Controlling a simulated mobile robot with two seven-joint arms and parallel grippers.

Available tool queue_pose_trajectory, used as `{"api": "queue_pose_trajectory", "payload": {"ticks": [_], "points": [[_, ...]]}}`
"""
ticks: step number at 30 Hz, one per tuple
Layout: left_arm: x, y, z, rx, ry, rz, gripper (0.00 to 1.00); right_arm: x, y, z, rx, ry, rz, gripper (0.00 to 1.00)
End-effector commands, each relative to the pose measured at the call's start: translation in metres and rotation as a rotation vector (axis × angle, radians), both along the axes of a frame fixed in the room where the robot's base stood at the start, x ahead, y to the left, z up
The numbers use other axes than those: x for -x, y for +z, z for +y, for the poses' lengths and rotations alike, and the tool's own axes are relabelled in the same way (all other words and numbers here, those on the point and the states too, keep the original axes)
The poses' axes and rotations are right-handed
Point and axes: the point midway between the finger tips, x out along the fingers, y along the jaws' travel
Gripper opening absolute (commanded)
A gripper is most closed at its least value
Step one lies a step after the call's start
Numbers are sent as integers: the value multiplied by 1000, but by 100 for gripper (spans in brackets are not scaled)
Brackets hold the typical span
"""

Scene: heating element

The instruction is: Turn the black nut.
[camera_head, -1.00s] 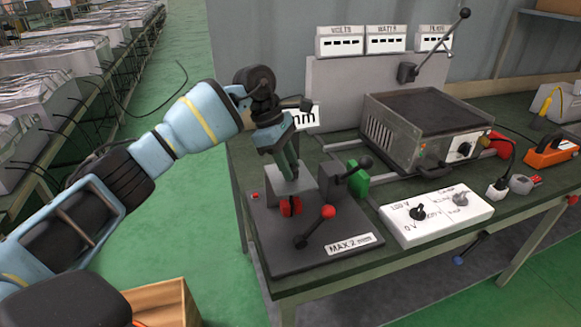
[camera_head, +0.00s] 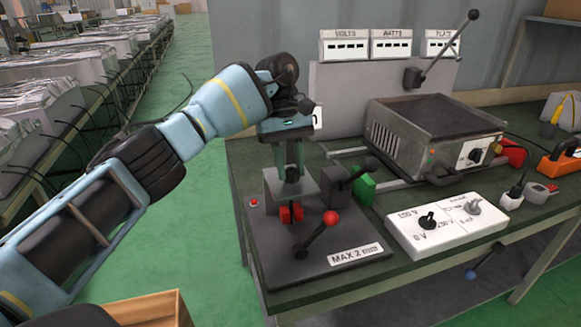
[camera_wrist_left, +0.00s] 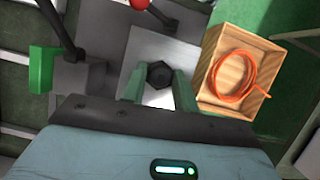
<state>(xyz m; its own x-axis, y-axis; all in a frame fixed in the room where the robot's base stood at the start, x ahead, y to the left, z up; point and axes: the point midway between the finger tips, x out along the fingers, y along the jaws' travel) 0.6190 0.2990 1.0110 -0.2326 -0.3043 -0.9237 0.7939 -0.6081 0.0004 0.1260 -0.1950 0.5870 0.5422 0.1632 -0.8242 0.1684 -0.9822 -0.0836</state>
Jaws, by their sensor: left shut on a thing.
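The black nut (camera_wrist_left: 160,74) sits on the pale metal block (camera_wrist_left: 148,48) in the left wrist view. In the head view the nut (camera_head: 292,174) shows as a small dark spot on top of the metal block (camera_head: 272,187). My left gripper (camera_head: 291,168) points down over the block, its greenish fingers on either side of the nut. In the left wrist view the fingers (camera_wrist_left: 159,86) stand left and right of the nut, and the gripper is shut on it. My right gripper is not in view.
The dark base plate (camera_head: 300,250) has a red-knobbed lever (camera_head: 331,218), a red part (camera_head: 291,213) and a green block (camera_head: 365,189). A white switch box (camera_head: 445,222) and a grey heater (camera_head: 430,135) stand to the right. A wooden box (camera_wrist_left: 206,70) holds an orange cable (camera_wrist_left: 237,78).

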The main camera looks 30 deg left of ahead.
Motion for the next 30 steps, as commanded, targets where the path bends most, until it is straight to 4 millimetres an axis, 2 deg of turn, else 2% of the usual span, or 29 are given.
{"api": "queue_pose_trajectory", "payload": {"ticks": [7,21,22,26,30], "points": [[0,0,0,-1,-63,0,6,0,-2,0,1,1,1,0],[0,0,0,-2,-75,0,6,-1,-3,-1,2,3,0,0],[0,0,0,-2,-75,0,32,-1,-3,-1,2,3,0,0],[0,0,0,-1,-74,0,49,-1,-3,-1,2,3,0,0],[0,0,0,-1,-74,0,51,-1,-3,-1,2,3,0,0]]}}
